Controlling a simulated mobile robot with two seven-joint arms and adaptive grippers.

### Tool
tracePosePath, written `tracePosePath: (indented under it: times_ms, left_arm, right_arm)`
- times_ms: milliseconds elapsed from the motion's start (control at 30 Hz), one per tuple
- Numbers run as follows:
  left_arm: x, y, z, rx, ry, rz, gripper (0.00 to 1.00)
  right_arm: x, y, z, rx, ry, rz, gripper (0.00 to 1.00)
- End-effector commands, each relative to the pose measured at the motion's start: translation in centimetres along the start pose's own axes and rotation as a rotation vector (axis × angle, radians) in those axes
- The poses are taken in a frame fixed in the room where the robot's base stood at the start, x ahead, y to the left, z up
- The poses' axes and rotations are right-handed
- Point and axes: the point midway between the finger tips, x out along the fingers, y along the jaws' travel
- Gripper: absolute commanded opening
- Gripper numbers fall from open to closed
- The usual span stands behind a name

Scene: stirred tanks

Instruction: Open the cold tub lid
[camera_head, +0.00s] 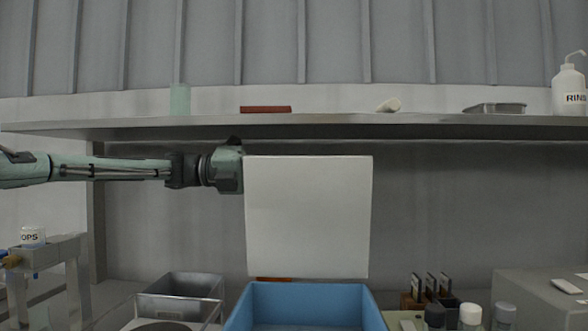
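The blue tub (307,291) is at the bottom centre, cut off by the lower frame edge, and its top is open. A white flat lid (308,217) stands about upright above the tub's back rim, facing me. My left gripper (229,168) is at the lid's upper left edge, with the arm reaching in level from the left. Its fingertips are not visible beyond the lid's edge, so I cannot tell whether it is open or shut, or touching the lid. My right gripper is not in view.
A shelf (300,128) runs across above the lid and arm, holding a rinse bottle (569,92), a red block (265,109) and a grey tray (495,107). A grey bin (185,284) stands left of the tub. Several capped bottles (470,314) stand to its right.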

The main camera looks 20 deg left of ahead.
Motion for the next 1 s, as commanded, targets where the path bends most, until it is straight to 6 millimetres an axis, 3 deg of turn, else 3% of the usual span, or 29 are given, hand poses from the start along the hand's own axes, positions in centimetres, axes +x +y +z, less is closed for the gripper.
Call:
tracePosePath:
  times_ms: [467, 500, 633, 1000]
  left_arm:
    - [-0.02, 0.78, 0.02, -0.004, 0.001, 0.007, 0.00]
    - [-0.02, 0.79, 0.01, -0.004, 0.001, 0.007, 0.12]
    - [0.00, 0.75, 0.00, -0.004, 0.002, 0.006, 0.28]
    - [-0.44, 0.46, 0.12, -0.002, 0.001, 0.003, 0.29]
  right_arm:
    - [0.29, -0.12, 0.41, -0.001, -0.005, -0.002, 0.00]
    - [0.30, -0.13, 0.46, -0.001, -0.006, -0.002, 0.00]
    - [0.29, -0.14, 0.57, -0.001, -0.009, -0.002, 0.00]
    - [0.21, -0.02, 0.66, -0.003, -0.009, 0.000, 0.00]
